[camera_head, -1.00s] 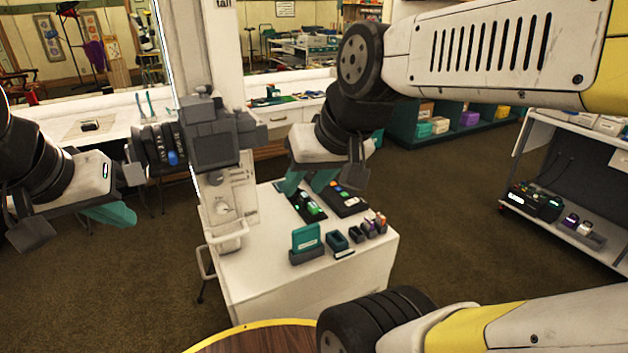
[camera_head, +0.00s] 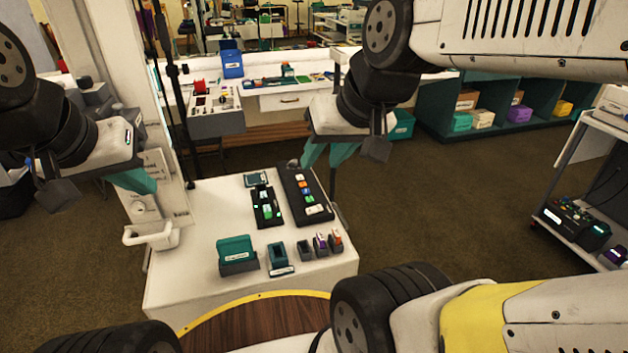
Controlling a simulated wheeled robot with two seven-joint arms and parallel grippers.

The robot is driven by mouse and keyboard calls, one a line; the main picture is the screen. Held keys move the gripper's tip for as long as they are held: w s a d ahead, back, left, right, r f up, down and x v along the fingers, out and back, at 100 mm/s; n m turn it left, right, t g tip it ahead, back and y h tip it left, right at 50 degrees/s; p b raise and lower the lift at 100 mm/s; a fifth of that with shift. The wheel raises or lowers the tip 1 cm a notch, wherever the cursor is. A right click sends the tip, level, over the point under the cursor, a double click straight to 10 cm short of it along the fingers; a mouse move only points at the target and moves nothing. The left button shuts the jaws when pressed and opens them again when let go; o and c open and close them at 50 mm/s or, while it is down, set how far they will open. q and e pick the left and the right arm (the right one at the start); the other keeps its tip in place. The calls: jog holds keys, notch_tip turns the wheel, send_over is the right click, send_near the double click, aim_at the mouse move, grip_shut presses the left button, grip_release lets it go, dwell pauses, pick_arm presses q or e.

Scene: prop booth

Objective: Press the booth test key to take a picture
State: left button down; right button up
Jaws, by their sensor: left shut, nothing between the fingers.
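A white table (camera_head: 190,268) holds two black key panels. The shorter panel (camera_head: 267,208) has green and pale keys. The longer panel (camera_head: 306,193) has orange, blue, white and green keys. I cannot tell which key is the booth test key; the labels are too small. My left gripper (camera_head: 140,183) is shut and empty over the table's left side, near the white post. My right gripper (camera_head: 328,156) has its teal fingers apart, with nothing seen between them. It shows above and right of the longer panel, apparently clear of it.
A teal card box (camera_head: 236,251) and several small holders stand along the table's front. A round wooden top (camera_head: 255,322) with a yellow rim is nearest me. A back counter (camera_head: 292,98) stands behind, and a shelf cart (camera_head: 585,190) at right. Carpet lies between.

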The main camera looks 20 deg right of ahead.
pick_arm(q)
jog(key=h, duration=0.5)
send_over(308, 201)
notch_tip(308, 201, down, 24)
jog(key=shift+w, duration=0.2)
jog(key=shift+f, duration=4.35)
jog(key=shift+f, duration=0.1)
